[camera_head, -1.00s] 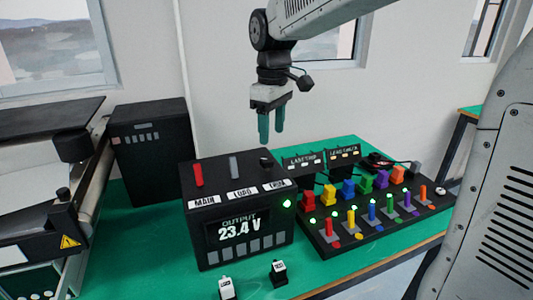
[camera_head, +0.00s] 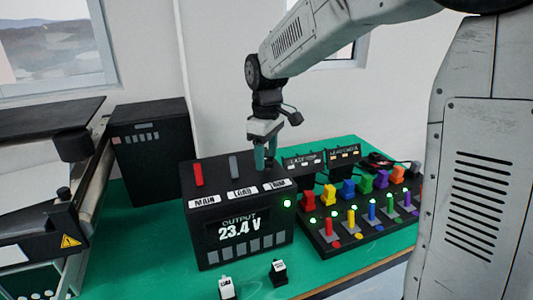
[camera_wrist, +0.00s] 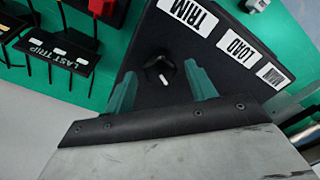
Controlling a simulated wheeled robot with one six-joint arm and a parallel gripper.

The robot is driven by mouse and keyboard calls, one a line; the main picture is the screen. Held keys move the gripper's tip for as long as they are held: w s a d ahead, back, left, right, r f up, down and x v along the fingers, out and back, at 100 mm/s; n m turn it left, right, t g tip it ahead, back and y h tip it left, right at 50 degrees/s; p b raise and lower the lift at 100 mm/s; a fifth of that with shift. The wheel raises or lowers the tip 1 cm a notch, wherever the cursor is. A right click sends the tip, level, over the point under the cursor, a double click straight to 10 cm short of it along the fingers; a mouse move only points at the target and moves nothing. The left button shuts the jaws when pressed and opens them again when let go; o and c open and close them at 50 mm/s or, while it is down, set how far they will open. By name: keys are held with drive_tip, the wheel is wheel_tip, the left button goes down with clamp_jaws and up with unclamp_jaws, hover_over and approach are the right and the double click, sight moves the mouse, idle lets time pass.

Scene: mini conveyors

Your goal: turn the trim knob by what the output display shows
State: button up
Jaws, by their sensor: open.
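The black power box (camera_head: 238,250) stands on the green bench, and its output display (camera_head: 238,230) reads 23.4 V. A green light (camera_head: 287,203) glows beside the display. The trim knob (camera_wrist: 158,70) is black with a white pointer mark and sits behind the TRIM label (camera_wrist: 188,15) in the wrist view. My gripper (camera_head: 265,167) is open over the box's top, with its green fingers either side of the knob in the wrist view (camera_wrist: 163,88). I cannot tell whether they touch it. In the head view the fingers hide the knob.
A red lever (camera_head: 198,174) and a grey lever (camera_head: 233,166) stand on the box left of my gripper. A black panel (camera_head: 330,240) with coloured plugs and lit switches lies to the right. Two small black-and-white blocks (camera_head: 227,289) (camera_head: 278,273) lie in front.

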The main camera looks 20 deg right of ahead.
drive_tip(key=shift+c, duration=0.4)
drive_tip(key=c, duration=0.9)
drive_tip(key=shift+m, duration=0.4)
drive_tip(key=m, duration=0.3)
drive_tip(key=shift+m, duration=0.3)
drive_tip(key=m, duration=0.4)
drive_tip(key=shift+d+m, duration=0.1)
drive_tip(key=shift+m, duration=0.3)
drive_tip(key=o, duration=1)
